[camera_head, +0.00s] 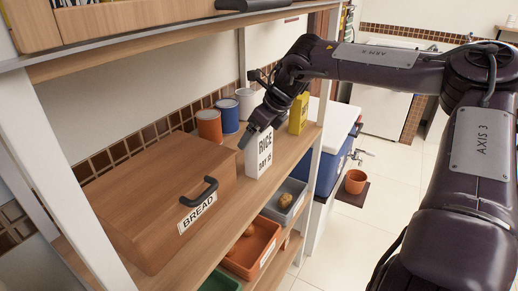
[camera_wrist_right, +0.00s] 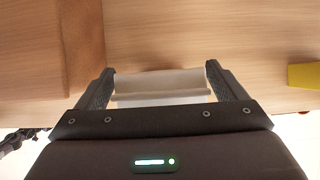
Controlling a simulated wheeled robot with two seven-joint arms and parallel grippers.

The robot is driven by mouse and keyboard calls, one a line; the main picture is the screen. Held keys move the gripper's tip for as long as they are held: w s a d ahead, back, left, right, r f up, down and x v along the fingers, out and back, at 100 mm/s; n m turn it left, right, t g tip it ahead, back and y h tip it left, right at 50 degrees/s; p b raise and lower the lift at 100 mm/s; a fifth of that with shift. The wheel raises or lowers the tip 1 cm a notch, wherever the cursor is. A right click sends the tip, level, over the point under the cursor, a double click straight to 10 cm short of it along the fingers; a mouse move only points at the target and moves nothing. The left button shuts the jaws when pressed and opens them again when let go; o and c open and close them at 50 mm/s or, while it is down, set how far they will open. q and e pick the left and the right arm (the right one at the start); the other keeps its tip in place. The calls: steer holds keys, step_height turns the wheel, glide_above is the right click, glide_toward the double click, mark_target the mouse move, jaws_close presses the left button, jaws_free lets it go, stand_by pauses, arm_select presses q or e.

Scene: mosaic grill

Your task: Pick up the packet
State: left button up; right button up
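The packet (camera_head: 259,153) is a white carton marked "RICE DAY 12". It stands upright on the wooden shelf in the head view, right of the bread box. My right gripper (camera_head: 258,124) reaches down to the packet's top from above. In the right wrist view the packet's pale folded top (camera_wrist_right: 162,84) lies between the two fingers of my right gripper (camera_wrist_right: 161,70), one at each side. The fingers are spread about the packet's width; I cannot tell whether they press on it. My left gripper is not in view.
A wooden bread box (camera_head: 150,190) fills the shelf's left. Orange (camera_head: 209,126), blue (camera_head: 228,116) and white (camera_head: 246,103) cans stand behind the packet. A yellow carton (camera_head: 298,114) stands to its right. Trays, including an orange one (camera_head: 250,248), sit below. A shelf board (camera_head: 150,40) runs above.

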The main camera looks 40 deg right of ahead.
steer(key=c, duration=1.4)
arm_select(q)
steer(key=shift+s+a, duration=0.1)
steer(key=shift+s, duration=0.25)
arm_select(e)
steer(key=shift+w, duration=0.1)
steer(key=shift+c, duration=0.2)
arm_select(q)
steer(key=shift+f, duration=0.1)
arm_select(e)
steer(key=shift+r, duration=0.2)
